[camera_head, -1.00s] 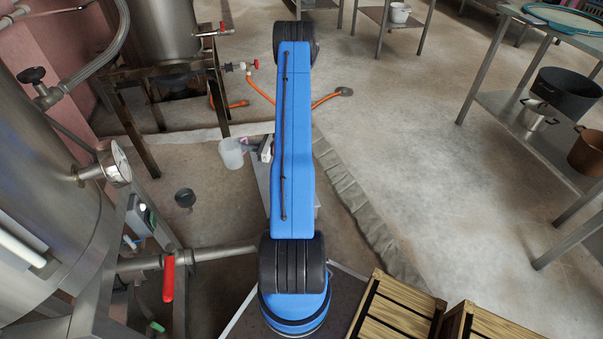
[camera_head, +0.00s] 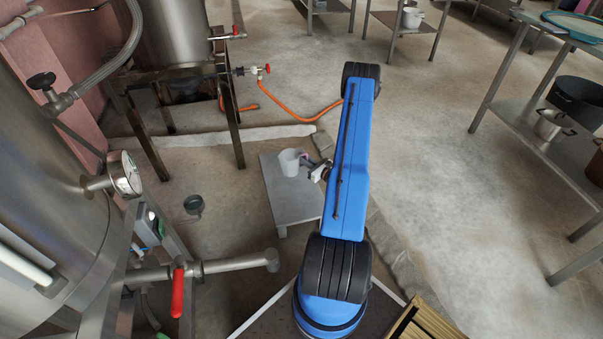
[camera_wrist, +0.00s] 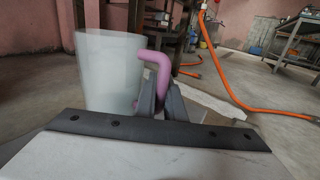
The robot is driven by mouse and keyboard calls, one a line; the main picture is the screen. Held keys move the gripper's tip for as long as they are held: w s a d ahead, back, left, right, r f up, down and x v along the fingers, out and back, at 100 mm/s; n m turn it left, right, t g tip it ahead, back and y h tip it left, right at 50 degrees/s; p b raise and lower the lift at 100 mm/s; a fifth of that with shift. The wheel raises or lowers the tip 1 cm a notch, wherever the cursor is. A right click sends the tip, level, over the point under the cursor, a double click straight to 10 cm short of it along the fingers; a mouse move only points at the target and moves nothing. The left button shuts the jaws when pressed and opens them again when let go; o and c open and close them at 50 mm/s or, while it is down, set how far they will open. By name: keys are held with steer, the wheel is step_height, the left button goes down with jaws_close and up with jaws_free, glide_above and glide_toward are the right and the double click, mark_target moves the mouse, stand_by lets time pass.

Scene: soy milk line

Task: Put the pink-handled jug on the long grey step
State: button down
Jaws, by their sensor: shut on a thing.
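The jug (camera_head: 290,162) is a pale translucent white cup shape. In the head view it shows over the far part of a long grey step (camera_head: 290,205), a low flat slab on the floor. I cannot tell whether its base touches the step. In the wrist view the jug (camera_wrist: 105,70) looks upright, with its pink handle (camera_wrist: 160,70) on the right side. My gripper (camera_head: 318,168) is at the jug's right side. In the wrist view my gripper (camera_wrist: 162,95) is shut on the pink handle. The lower part of the jug is hidden behind the gripper body.
A steel tank with a gauge (camera_head: 124,174) and a red-handled pipe (camera_head: 177,290) stand at the left. An orange hose (camera_head: 290,113) lies beyond the step. A metal shelf (camera_head: 540,140) with pots stands at the right. The near part of the step is bare.

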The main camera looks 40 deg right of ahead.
steer(key=shift+f, duration=3.55)
steer(key=shift+f, duration=0.15)
steer(key=c, duration=1.8)
jaws_free()
steer(key=shift+c, duration=0.2)
